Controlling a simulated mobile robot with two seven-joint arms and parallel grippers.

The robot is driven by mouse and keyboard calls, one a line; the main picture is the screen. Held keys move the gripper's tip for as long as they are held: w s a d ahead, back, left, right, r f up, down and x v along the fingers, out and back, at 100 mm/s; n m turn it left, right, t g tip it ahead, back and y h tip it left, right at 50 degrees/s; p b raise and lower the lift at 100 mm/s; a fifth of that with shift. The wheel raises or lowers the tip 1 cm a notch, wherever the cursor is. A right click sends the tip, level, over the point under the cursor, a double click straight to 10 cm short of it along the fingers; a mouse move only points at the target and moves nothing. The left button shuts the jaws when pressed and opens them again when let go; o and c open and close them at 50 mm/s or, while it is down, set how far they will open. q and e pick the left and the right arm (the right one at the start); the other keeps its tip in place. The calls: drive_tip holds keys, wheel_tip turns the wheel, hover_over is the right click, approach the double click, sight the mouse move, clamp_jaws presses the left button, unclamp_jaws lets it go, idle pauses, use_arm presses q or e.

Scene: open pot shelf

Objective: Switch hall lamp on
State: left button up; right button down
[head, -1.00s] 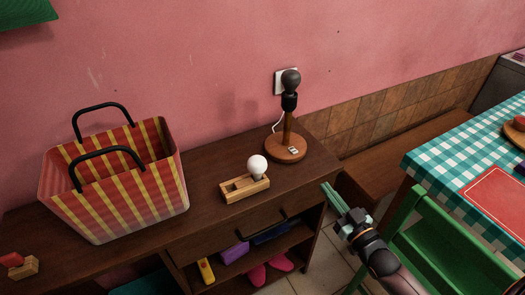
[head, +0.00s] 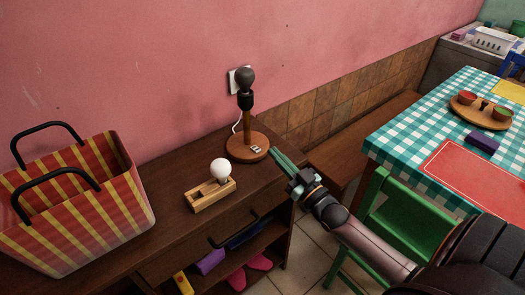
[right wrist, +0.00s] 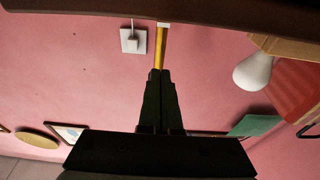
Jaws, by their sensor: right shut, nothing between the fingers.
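The hall lamp (head: 247,117) stands upright on the dark wooden cabinet, with a round brown base and a dark grey, unlit bulb on top. A small light switch piece (head: 256,150) sits on the right front of its base. My right gripper (head: 276,154) is shut and empty, its fingertips just right of the lamp base and pointing toward it. I cannot tell whether they touch it. In the right wrist view the closed fingers (right wrist: 158,78) point at a narrow yellow-brown strip, which I cannot identify surely. My left gripper is out of view.
A wooden holder (head: 212,194) with a white bulb (head: 221,169) lies left of the lamp. A striped basket (head: 90,220) stands further left. A wall outlet (head: 234,82) is behind the lamp. A green chair (head: 410,220) and checked table (head: 400,130) stand at the right.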

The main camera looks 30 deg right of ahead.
drive_tip(key=r, duration=0.1)
hover_over(256, 149)
drive_tip(key=r+v, duration=0.1)
drive_tip(key=v, duration=0.2)
wheel_tip(256, 149, down, 3)
drive_tip(key=shift+w+b, duration=0.1)
drive_tip(key=shift+b, duration=0.25)
drive_tip(key=shift+f, duration=0.45)
